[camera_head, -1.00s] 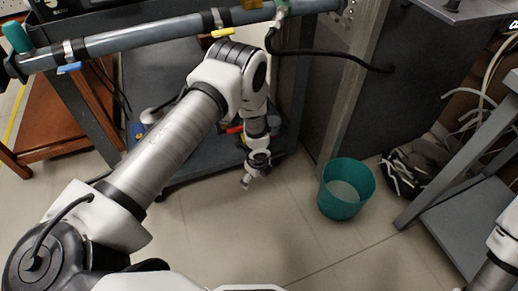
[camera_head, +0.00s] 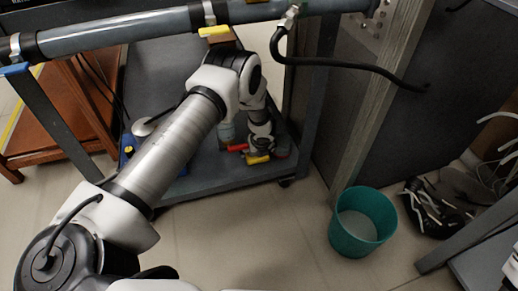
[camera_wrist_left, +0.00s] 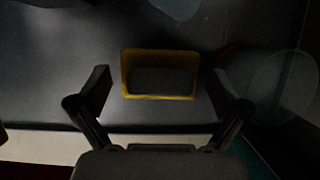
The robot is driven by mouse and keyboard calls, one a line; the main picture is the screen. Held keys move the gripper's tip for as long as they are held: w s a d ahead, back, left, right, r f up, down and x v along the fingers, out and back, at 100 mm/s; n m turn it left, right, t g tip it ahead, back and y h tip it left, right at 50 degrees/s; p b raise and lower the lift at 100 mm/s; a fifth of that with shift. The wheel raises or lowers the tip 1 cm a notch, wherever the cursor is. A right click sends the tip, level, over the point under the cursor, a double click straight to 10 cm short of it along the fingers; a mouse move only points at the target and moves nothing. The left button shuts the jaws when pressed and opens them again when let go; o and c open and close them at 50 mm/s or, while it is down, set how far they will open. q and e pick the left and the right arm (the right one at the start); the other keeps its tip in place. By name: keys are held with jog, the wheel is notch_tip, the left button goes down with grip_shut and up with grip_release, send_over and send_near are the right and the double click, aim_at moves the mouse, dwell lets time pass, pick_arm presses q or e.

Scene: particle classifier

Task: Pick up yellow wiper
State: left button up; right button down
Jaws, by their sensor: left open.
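The yellow wiper (camera_wrist_left: 126,72) shows in the left wrist view as a yellow rectangular rim around a dark middle, on a dark grey shelf surface. In the head view a small yellow thing (camera_head: 258,160), apparently the wiper, shows at the end of my left arm, just above the lower shelf. My left gripper (camera_wrist_left: 160,90) is open, with one finger on each side of the wiper and a gap on both sides. In the head view my left gripper's fingers are hard to make out. My right gripper is not in view.
The grey cart's lower shelf (camera_head: 215,178) lies under my left arm. A red thing (camera_head: 237,147) is beside the wiper. A pipe (camera_head: 130,33) crosses above. A teal bin (camera_head: 362,240) stands on the floor to the right. The floor in front is clear.

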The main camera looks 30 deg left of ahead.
pick_arm(q)
jog(key=shift+w+f, duration=0.1)
jog(key=shift+f, duration=0.45)
jog(key=shift+r, duration=0.2)
jog(key=shift+f, duration=0.15)
jog(key=c, duration=0.9)
jog(key=shift+r, duration=0.2)
